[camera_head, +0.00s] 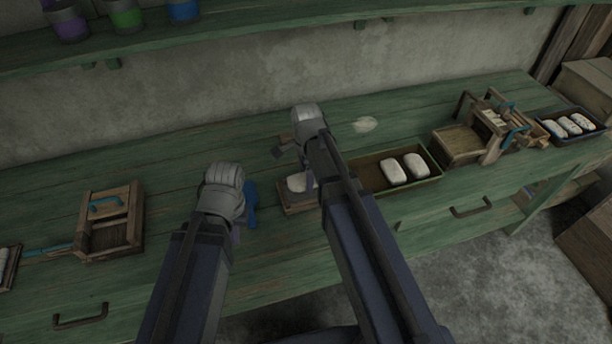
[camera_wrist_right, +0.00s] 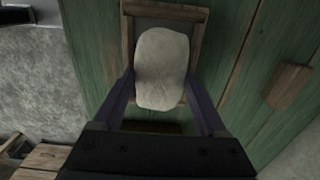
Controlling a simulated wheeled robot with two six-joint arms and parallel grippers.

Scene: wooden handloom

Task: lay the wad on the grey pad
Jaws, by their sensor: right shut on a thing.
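A white, rounded wad (camera_wrist_right: 162,68) is held between the two purple fingers of my right gripper (camera_wrist_right: 163,88) in the right wrist view. It lies over a wood-framed block (camera_wrist_right: 128,38) whose inner face, which looks greyish, is mostly covered by the wad. I cannot tell whether the wad touches it. In the head view the wad (camera_head: 297,183) shows above the wooden block (camera_head: 298,207), beside my right gripper (camera_head: 309,181). My left gripper (camera_head: 237,236) points down over the bench's front, its fingers mostly hidden by its wrist.
A tray (camera_head: 374,187) with two white wads stands right of the block. A blue object (camera_head: 251,208) is beside my left wrist. A wooden box with a blue handle (camera_head: 108,205) stands left, a wooden device (camera_head: 457,143) and a dark tray (camera_head: 548,132) right. A pale tuft (camera_head: 365,124) lies behind.

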